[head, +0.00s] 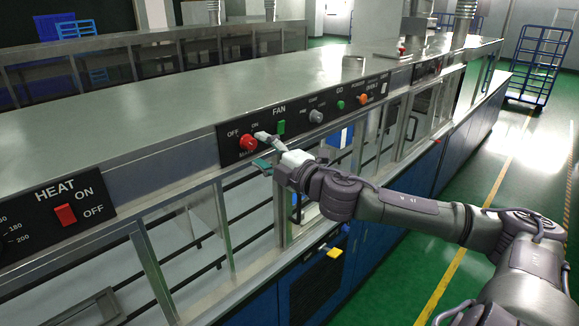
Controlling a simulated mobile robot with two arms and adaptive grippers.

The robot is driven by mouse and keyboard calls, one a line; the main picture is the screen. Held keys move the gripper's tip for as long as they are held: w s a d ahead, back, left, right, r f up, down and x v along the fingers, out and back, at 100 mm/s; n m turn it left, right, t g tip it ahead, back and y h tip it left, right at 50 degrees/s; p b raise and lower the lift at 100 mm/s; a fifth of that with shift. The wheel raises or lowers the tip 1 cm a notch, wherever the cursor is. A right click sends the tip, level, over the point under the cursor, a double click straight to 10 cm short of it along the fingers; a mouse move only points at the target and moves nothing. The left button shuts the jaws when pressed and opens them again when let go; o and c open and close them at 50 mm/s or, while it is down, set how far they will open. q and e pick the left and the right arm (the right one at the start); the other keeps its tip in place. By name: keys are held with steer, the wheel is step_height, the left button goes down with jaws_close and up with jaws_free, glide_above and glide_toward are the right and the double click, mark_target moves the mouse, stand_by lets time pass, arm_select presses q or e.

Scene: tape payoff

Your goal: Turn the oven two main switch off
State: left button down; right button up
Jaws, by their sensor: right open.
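My right gripper (263,150) reaches in from the right and is open, with its fingertips just right of a red knob (249,142) on the black FAN panel (233,155). The knob is marked OFF and ON; a small label under it is too small to read. I cannot tell whether a fingertip touches the panel. A red rocker switch (65,214) marked HEAT, ON and OFF sits on a black panel at the left. I see no label naming the oven two main switch. My left gripper is not in view.
The FAN panel also has a green switch (281,127), a grey knob (316,116), a green button (340,105) and an orange button (362,99). A yellow handle (334,252) is on the blue cabinet below. Metal frame posts stand under the panels. Green floor is free at the right.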

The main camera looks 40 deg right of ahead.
steer(key=s, duration=0.9)
steer(key=shift+d+f, duration=0.25)
steer(key=shift+d, duration=0.05)
stand_by(0.5)
